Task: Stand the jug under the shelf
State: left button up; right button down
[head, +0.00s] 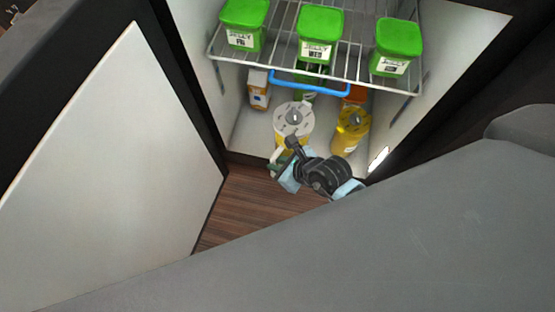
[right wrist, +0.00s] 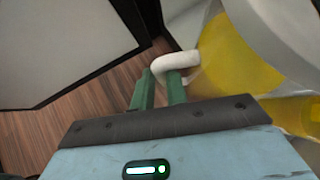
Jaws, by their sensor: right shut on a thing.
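The jug with a round whitish lid (head: 294,117) and yellow contents stands or hangs low in the open cabinet, below the front of the wire shelf (head: 350,78). Whether its base touches the cabinet floor is hidden. My right gripper (head: 284,165) is at its near side. In the right wrist view, the green fingers (right wrist: 161,80) are shut on the jug's white handle, beside its yellow body (right wrist: 237,58). My left gripper is not in view.
Three green-lidded tubs (head: 320,36) stand on the shelf, which has a blue front bar (head: 309,87). A carton (head: 259,90) stands left behind. The open white door (head: 110,160) is at left.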

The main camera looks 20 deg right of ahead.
jog(key=w+d+b, duration=0.2)
jog(key=w+d, duration=0.3)
jog(key=w, duration=0.3)
jog(key=shift+w+d+r, duration=0.15)
jog(key=shift+d+r, duration=0.05)
jog(key=shift+r, duration=0.1)
jog(key=w, duration=0.1)
jog(key=w+d+b, duration=0.2)
jog(key=shift+w+d+f, duration=0.25)
jog(key=shift+w+f, duration=0.05)
jog(key=shift+w, duration=0.05)
jog(key=c, duration=1.4)
grip_release()
jog(key=shift+s+f, duration=0.2)
